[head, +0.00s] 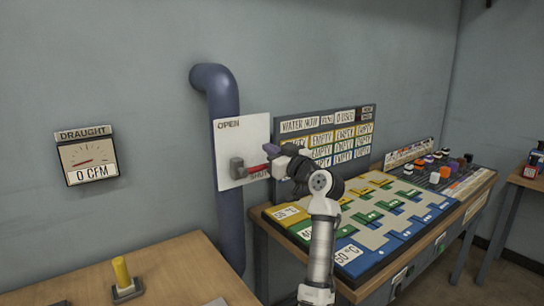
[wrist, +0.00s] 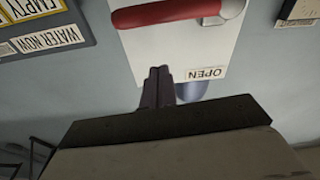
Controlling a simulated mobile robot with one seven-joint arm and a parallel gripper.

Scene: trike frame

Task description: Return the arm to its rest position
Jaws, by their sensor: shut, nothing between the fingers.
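My gripper (head: 271,150) is raised in front of the wall, by the right edge of a white lever plate (head: 229,136). In the wrist view its two dark fingers (wrist: 158,73) are together with nothing between them. The red lever handle (head: 258,168) sticks out to the right from its grey hub (head: 237,168), close below the fingertips in the head view. It also shows in the wrist view (wrist: 165,14), apart from the fingers in the picture. My arm reaches up from the bottom of the head view and partly hides the board behind it. No rest position is marked.
A table with a coloured board (head: 375,225) stands close to my arm on the right. A wooden table (head: 175,270) with a yellow peg (head: 121,272) is at lower left. A draught gauge (head: 87,157) hangs on the wall.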

